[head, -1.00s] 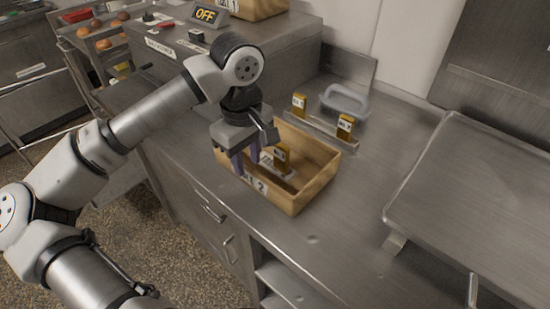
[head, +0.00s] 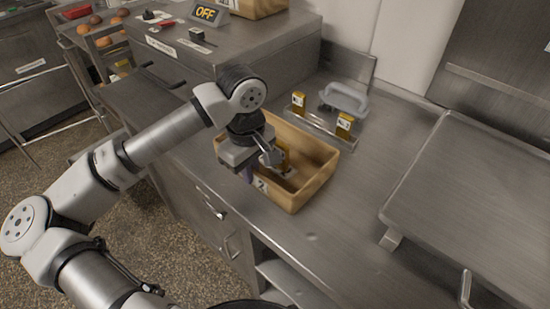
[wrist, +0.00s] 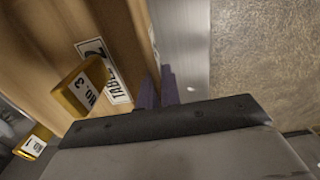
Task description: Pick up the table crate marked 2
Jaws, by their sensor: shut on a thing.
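The wooden table crate (head: 318,178) with a white label marked 2 (head: 262,185) stands on the steel counter, near its front edge. My gripper (head: 248,174) is at the crate's front-left wall, shut on that wall beside the label. The arm hides part of the crate's left side. In the wrist view my purple fingers (wrist: 158,92) are at the edge of the crate wall (wrist: 45,40), close to the TABLE 2 label (wrist: 105,70). A yellow block marked No. 3 (wrist: 85,88) shows there; in the head view a yellow block is inside the crate, partly hidden.
Behind the crate a metal holder carries two yellow tagged blocks (head: 298,101) (head: 344,123), with a grey handled tool (head: 345,97) beyond. A raised steel surface (head: 475,180) stands right. Counter right of the crate is clear.

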